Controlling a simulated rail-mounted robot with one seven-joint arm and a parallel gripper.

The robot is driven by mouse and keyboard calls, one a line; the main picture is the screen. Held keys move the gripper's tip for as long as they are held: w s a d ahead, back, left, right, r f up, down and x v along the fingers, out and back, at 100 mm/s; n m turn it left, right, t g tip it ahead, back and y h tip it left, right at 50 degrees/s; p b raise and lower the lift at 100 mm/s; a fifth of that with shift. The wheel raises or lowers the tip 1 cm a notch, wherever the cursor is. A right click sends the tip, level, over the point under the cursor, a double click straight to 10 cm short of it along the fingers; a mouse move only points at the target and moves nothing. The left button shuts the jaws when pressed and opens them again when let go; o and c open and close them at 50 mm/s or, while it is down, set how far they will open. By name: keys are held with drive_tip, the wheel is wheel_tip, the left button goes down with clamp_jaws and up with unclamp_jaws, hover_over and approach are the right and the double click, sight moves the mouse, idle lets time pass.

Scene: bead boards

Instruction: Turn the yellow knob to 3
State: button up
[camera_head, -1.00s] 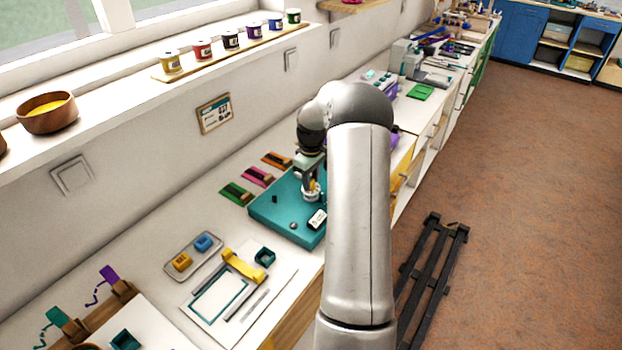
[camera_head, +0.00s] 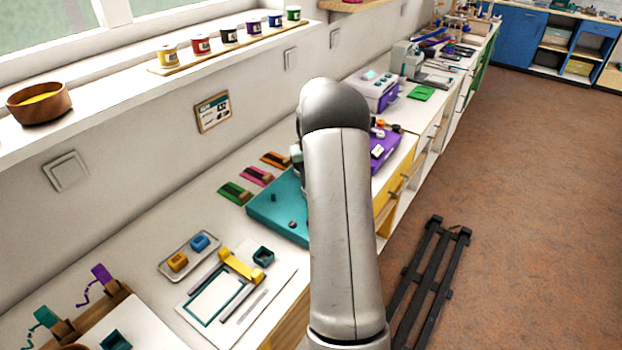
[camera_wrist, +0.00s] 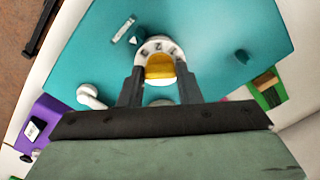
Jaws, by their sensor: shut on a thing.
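The yellow knob (camera_wrist: 160,67) shows in the wrist view, set in a white dial ring (camera_wrist: 152,45) with dark numerals, partly hidden by the knob and the fingers. The dial stands on the teal board (camera_wrist: 215,30). The board also shows in the head view (camera_head: 270,217), where my arm hides the knob. My gripper (camera_wrist: 160,84) has a finger on either side of the knob and is shut on it. I cannot tell which numeral the knob is set to.
A small white label (camera_wrist: 124,28) and a teal peg (camera_wrist: 242,56) are on the board. A purple board (camera_head: 385,150) lies beyond my arm. Green, pink and orange strips (camera_head: 255,176) lie behind the teal board. A yellow-handled frame (camera_head: 242,268) lies nearer.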

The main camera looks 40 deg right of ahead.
drive_tip(key=shift+m, duration=0.7)
drive_tip(key=o, duration=1)
drive_tip(key=shift+r, duration=0.1)
wheel_tip(320, 180, up, 17)
drive_tip(key=shift+r+b, duration=0.15)
drive_tip(key=shift+b, duration=0.55)
